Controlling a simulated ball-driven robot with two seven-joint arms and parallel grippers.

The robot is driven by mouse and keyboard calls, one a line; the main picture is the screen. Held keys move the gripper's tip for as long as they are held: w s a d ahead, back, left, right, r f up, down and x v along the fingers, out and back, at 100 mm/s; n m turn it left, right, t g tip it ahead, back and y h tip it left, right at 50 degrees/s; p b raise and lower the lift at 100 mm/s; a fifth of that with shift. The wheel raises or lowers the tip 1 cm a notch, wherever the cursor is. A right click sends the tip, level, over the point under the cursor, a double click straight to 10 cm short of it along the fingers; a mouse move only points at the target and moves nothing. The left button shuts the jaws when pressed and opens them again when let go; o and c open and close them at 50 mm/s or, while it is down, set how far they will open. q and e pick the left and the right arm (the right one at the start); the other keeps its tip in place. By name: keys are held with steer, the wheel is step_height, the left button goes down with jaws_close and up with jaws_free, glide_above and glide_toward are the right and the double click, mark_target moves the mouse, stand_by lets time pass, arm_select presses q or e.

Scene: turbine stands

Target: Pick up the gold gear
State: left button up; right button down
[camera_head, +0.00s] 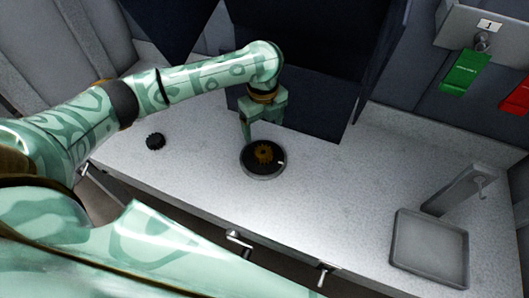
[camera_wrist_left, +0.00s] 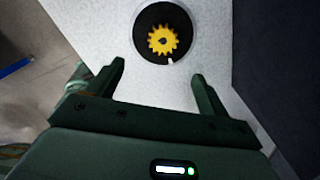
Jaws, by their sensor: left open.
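The gold gear (camera_head: 263,153) lies on a round dark stand (camera_head: 259,170) on the grey counter. In the left wrist view the gear (camera_wrist_left: 162,40) is bright yellow with a dark centre, and the black round stand (camera_wrist_left: 147,56) shows around it. My left gripper (camera_head: 261,130) points down just behind the stand in the head view. In the left wrist view its two fingers (camera_wrist_left: 158,72) are apart with nothing between them, and the gear is beyond the fingertips. My right gripper is not in view.
A shallow grey tray (camera_head: 430,247) is at the right, beside a sink-like fixture (camera_head: 470,188). A dark cabinet (camera_head: 315,90) stands behind the stand. Green (camera_head: 465,72) and red (camera_head: 517,97) tags hang at upper right.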

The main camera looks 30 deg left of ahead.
arm_select(q)
steer(key=b, duration=0.1)
glide_above(264, 152)
steer(key=f, duration=0.5)
steer(key=shift+s+d+f, duration=0.1)
steer(key=shift+d+f, duration=0.05)
steer(key=shift+d, duration=0.05)
step_height(264, 152, down, 2)
steer(key=shift+a+f+b, duration=0.1)
steer(key=shift+b, duration=0.5)
steer(key=shift+f, duration=0.3)
steer(key=f+b, duration=0.1)
steer(key=f, duration=0.1)
steer(key=f+b, duration=0.1)
steer(key=f, duration=0.1)
steer(key=shift+a+f, duration=0.2)
steer(key=shift+f, duration=0.1)
steer(key=shift+r, duration=0.15)
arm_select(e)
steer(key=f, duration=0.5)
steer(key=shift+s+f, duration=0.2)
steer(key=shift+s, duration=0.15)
arm_select(q)
steer(key=c, duration=1.5)
